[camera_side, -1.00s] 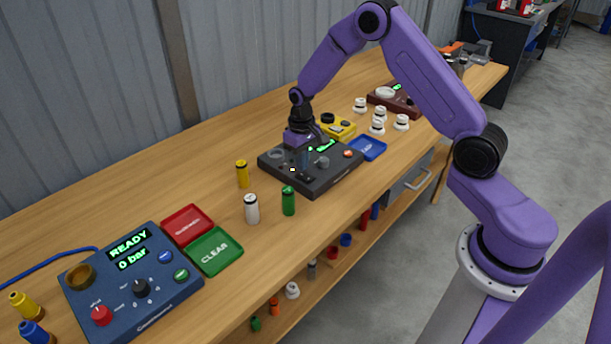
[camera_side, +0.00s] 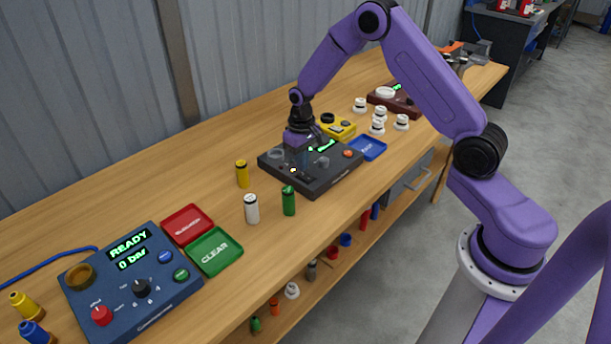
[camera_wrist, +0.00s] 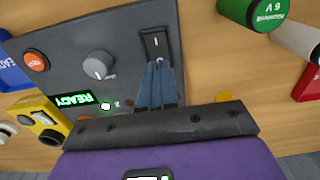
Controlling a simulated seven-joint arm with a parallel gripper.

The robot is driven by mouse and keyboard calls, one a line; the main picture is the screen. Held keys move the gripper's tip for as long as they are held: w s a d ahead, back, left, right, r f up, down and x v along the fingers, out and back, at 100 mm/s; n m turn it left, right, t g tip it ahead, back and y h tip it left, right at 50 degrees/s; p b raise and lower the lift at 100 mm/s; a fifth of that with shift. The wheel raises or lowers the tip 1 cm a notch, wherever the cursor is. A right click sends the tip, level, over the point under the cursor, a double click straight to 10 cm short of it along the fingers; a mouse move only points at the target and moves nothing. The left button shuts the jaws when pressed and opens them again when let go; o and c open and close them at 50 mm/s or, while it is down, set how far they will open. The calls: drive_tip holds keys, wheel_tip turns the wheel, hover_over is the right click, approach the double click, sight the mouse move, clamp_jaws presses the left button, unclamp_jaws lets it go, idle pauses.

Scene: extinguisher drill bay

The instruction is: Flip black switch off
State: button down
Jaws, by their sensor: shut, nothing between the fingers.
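The black switch (camera_wrist: 155,43) is a rocker with a white line mark, set in the dark control box (camera_wrist: 125,25). In the wrist view my gripper (camera_wrist: 157,64) is shut and empty, its fingertips at the switch's lower edge. I cannot tell whether they touch it. In the side view the dark box (camera_side: 320,184) stands mid-bench, with my gripper (camera_side: 300,172) pointing down over its left part. The switch is hard to make out there. The box also has a grey knob (camera_wrist: 98,64), an orange button (camera_wrist: 36,61) and a green READY display (camera_wrist: 72,100).
A green cylinder (camera_side: 288,201), a white one (camera_side: 251,209) and a yellow one (camera_side: 242,174) stand left of the box. A blue tray (camera_side: 367,148) and a yellow device (camera_side: 338,127) are close on its other sides. A blue console (camera_side: 130,290) sits at the front left.

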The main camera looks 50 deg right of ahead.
sight(302, 174)
drive_tip(key=shift+f, duration=0.95)
idle(1.0)
drive_tip(key=shift+r, duration=3.55)
